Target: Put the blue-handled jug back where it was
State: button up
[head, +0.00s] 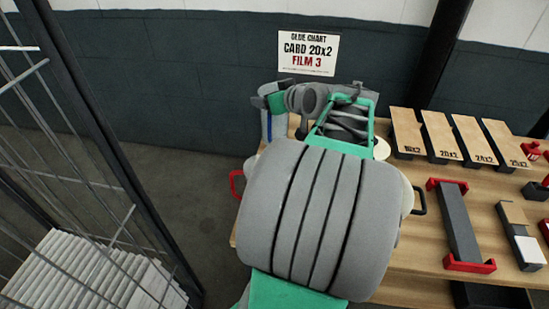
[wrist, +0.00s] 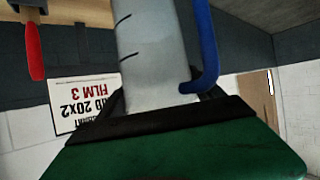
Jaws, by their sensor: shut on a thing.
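The blue-handled jug (wrist: 150,50) is a grey cylinder with dark marks on its side, and its blue handle (wrist: 205,50) is on the right in the wrist view. My gripper (wrist: 160,112) is shut around the jug. In the head view the jug (head: 279,127) shows partly beside my gripper (head: 270,100), near the back left edge of the table. My arm covers much of this area. I cannot tell whether the jug's base touches anything.
A red handle (head: 236,185) and a black handle (head: 420,201) stick out from behind my arm. The wooden table (head: 400,262) holds labelled boards (head: 442,135) and a red-ended fixture (head: 460,225). A wall sign (head: 308,53) reads "CARD 20x2 FILM 3". A wire cage (head: 100,180) stands left.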

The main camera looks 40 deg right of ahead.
aim_at(273, 125)
notch_tip(273, 125, down, 10)
jog(key=shift+s+f+p, duration=0.1)
jog(key=shift+p, duration=0.25)
jog(key=o, duration=2.1)
jog(key=shift+r, duration=0.2)
jog(key=b+v, duration=0.1)
jog(key=v, duration=1.1)
jog(key=shift+f, duration=0.1)
